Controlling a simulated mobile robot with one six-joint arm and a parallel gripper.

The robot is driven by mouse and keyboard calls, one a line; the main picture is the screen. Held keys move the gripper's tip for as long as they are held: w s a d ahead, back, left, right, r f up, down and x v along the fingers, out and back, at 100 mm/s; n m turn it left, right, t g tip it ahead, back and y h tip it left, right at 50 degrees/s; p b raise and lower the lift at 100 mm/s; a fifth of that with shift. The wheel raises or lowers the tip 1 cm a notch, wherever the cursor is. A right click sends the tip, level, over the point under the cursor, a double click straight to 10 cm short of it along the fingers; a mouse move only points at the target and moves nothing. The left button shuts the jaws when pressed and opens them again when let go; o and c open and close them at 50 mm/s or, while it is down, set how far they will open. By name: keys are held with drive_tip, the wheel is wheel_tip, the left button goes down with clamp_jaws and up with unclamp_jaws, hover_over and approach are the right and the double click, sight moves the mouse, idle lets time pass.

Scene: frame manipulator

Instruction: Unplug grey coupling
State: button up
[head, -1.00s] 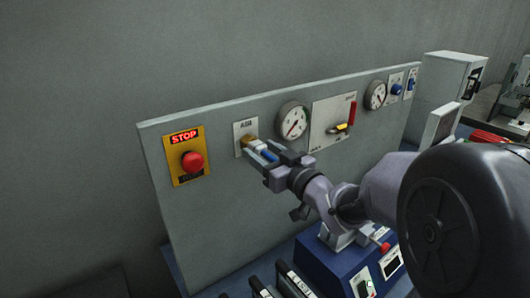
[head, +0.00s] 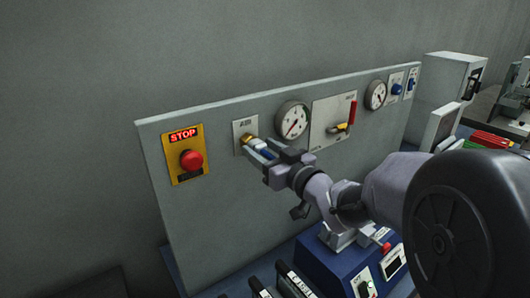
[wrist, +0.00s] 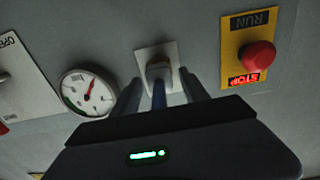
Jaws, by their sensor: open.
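The grey coupling (wrist: 158,72) sits on the square plate marked AIR (head: 244,130). In the head view a brass fitting (head: 250,142) shows at the plate, with a pale and blue part (head: 265,153) partly hidden between my fingers. In the wrist view a blue hose (wrist: 158,96) runs from the coupling towards my gripper. My gripper (wrist: 160,86) is open, with one finger on each side of the coupling and hose. It also shows in front of the plate in the head view (head: 262,150). Gaps show beside the hose in the wrist view; finger contact is unclear.
A red stop button (head: 191,160) on a yellow plate is left of the plate. A round gauge (head: 292,119) and a valve panel with a red handle (head: 335,120) are to the right. A blue device box (head: 345,268) stands below my arm.

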drive_tip(key=shift+a+r, duration=0.1)
clamp_jaws()
drive_tip(key=shift+s+f, duration=0.15)
drive_tip(key=shift+f, duration=0.25)
drive_tip(key=shift+b+v, duration=0.55)
drive_tip(key=shift+v, duration=1.95)
drive_tip(key=shift+r, duration=0.1)
